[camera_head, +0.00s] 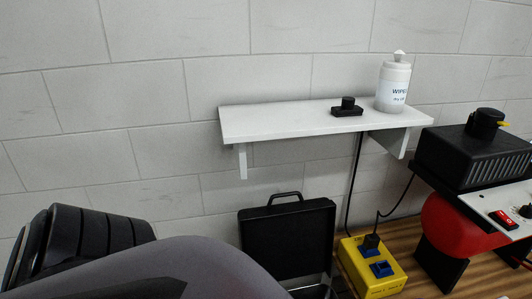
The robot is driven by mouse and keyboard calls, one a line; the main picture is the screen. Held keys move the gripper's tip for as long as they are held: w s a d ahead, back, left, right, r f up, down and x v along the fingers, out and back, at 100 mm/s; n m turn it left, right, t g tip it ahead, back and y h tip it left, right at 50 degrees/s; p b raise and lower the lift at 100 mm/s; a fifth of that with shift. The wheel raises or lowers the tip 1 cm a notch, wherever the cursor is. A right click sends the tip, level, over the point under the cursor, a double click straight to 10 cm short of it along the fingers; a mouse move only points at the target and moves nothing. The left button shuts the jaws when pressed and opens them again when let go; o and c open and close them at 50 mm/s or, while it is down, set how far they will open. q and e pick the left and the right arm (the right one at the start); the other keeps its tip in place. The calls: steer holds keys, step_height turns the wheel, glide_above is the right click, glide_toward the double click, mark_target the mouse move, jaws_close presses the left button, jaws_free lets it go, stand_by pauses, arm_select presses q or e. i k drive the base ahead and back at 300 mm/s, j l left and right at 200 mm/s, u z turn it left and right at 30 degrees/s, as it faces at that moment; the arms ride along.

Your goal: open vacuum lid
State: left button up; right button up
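I cannot tell for certain which thing is the vacuum lid. A black case (288,238) with a handle on its top edge stands against the wall at the lower middle. Its lid looks raised upright, and part of its lower half is hidden behind my arm. A black ribbed box (470,158) with a round black cap (485,123) on top sits at the right. Neither of my grippers is in view. A large dark grey link of my own arm fills the lower left.
A white shelf (270,119) on the wall holds a wipes bottle (392,85) and a small black piece (347,107). A yellow box (360,280) with blue sockets and a black cable sits on the wooden bench (425,285). A red rounded part (450,228) is at right.

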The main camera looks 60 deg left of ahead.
mark_target(291, 241)
steer(key=k+j, duration=0.2)
steer(key=j, duration=0.2)
steer(key=k+j, duration=0.25)
steer(key=j, duration=0.15)
steer(key=k+j, duration=0.2)
steer(key=j, duration=0.25)
steer(key=i+j, duration=0.25)
steer(key=j, duration=0.15)
